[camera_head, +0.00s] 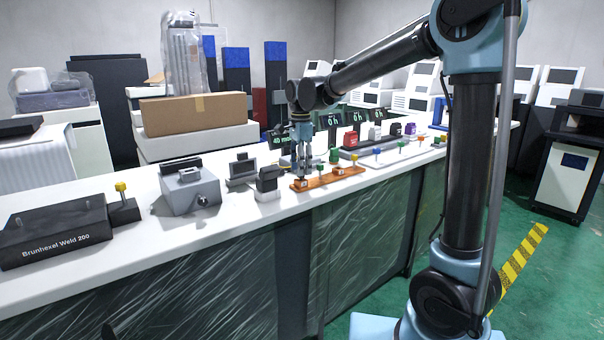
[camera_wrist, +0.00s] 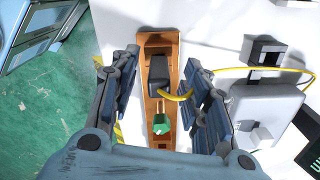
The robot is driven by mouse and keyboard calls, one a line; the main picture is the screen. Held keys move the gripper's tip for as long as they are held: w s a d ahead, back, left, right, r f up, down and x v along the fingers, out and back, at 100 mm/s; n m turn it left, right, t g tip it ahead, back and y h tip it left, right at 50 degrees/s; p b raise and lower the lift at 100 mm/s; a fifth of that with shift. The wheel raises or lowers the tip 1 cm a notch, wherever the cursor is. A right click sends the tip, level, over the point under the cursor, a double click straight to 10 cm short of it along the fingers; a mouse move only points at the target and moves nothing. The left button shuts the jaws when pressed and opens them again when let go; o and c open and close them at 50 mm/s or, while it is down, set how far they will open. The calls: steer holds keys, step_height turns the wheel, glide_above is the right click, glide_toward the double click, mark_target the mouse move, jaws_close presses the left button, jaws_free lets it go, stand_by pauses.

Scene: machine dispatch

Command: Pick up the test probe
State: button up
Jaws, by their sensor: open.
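My gripper (camera_head: 303,172) points down over the left end of an orange-brown tray (camera_head: 322,180) on the white bench. In the wrist view my gripper (camera_wrist: 161,62) is open, with one finger on each side of the tray (camera_wrist: 160,41). A dark block-shaped piece (camera_wrist: 172,84) lies between the fingers, with a yellow cord (camera_wrist: 183,97) by its lower right. A green-topped piece (camera_wrist: 161,123) is on the tray, closer to my wrist. I cannot tell for sure which piece is the test probe. No finger visibly grips anything.
A dark-and-white device (camera_head: 268,184) stands just left of the tray, and a grey box with a crank (camera_head: 189,190) further left.

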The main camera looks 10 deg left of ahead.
steer(key=shift+f, duration=0.2)
jaws_close()
steer(key=shift+r, duration=0.1)
